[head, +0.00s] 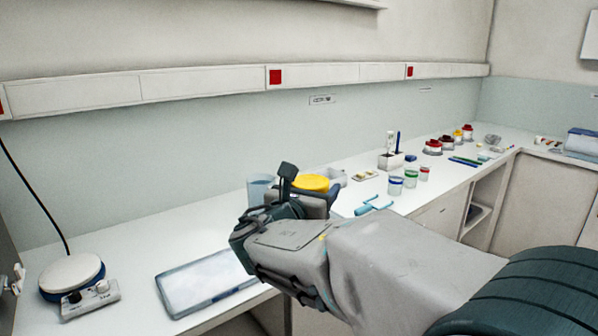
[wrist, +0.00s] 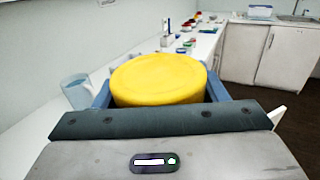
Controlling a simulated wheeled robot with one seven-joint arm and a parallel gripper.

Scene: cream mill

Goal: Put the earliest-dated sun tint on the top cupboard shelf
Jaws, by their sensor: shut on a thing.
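My gripper (wrist: 158,88) is shut on a round jar with a yellow lid (wrist: 160,76). In the wrist view the lid fills the space between the two blue-grey fingers, and the jar's body and any date are hidden. In the head view the yellow lid (head: 311,183) shows above my gripper (head: 306,192), over the counter. Small jars with red and orange lids (head: 433,147) stand far along the counter; their labels are too small to read. An open shelf space (head: 479,212) shows under the counter at right; I cannot tell whether it is the cupboard.
The white counter (head: 120,250) runs along the wall. A flat tray (head: 205,283), a hotplate (head: 72,272), small colour-banded cups (head: 410,178) and a blue tool (head: 374,205) lie around.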

